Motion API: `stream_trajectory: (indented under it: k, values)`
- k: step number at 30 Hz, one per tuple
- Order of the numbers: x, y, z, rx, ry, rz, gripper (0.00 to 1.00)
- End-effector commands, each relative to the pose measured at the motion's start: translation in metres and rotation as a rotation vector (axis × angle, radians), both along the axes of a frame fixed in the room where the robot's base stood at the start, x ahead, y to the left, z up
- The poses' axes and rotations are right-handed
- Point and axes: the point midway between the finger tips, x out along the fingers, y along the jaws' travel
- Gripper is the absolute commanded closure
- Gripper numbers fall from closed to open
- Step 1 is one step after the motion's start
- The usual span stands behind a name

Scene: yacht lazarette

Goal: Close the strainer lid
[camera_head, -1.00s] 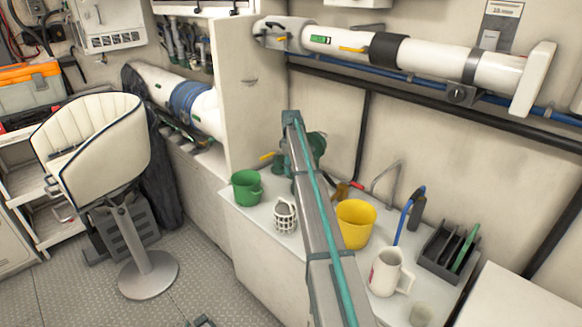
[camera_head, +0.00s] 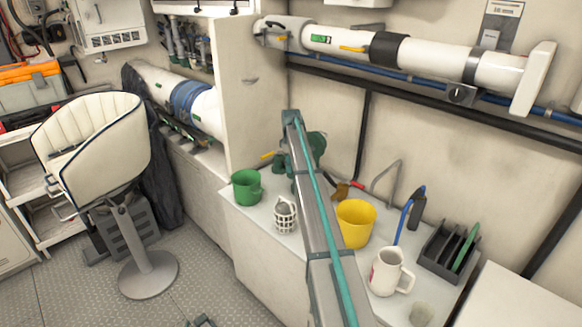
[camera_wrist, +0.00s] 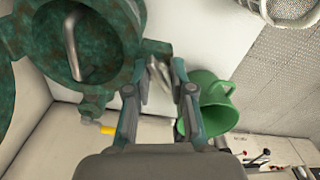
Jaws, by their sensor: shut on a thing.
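The strainer is a corroded green metal body on the white counter. In the wrist view it fills the upper left, with a round recessed part (camera_wrist: 95,28) and a bent grey metal rod (camera_wrist: 72,45) across it. In the head view my arm partly covers the strainer (camera_head: 317,146). My gripper (camera_wrist: 160,76) is beside the strainer in the wrist view. Its fingers stand on both sides of a silvery metal piece (camera_wrist: 158,72), and it is shut on this piece. I cannot tell how the piece joins the lid, or the lid's exact angle.
A green mug (camera_head: 247,187) stands close to the strainer; in the wrist view it is right beside my right finger.

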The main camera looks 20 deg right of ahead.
Motion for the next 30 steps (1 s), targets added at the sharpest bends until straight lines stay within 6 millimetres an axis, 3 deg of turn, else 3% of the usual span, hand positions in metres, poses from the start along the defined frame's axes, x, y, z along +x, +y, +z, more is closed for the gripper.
stream_trajectory:
  k: [25,26,30]
  values:
    - [0.0005,-0.0017,0.0008,-0.003,-0.001,-0.001,1.00]
    - [0.0005,-0.0019,0.0008,-0.003,-0.001,-0.001,0.76]
    - [0.0004,-0.0014,0.0006,-0.003,-0.001,-0.001,0.53]
